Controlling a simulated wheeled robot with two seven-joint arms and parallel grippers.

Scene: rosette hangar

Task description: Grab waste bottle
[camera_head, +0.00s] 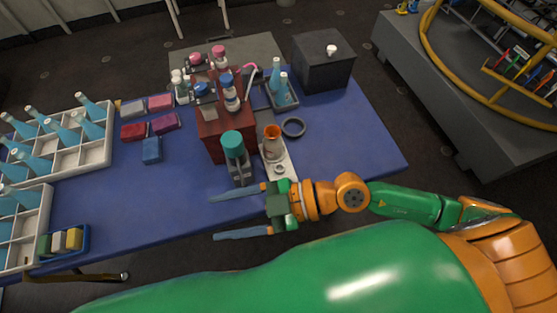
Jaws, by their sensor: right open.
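My right gripper (213,218) is open and empty at the table's front edge, with its two blue-grey fingers pointing left. Just beyond it stands a grey bottle with a large teal cap (232,144), upright in front of a dark red box. A bottle with an orange-brown top (271,144) stands to its right on a pale plate (286,165). I cannot tell which of these bottles is the waste bottle. The gripper is apart from both. My left gripper is out of view.
White divided crates (98,153) with several light blue bottles fill the left of the blue table (190,195). The dark red box (220,122) carries small bottles. A black box (322,62) stands at the back right. A dark ring (293,127) lies nearby. The table's right side is clear.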

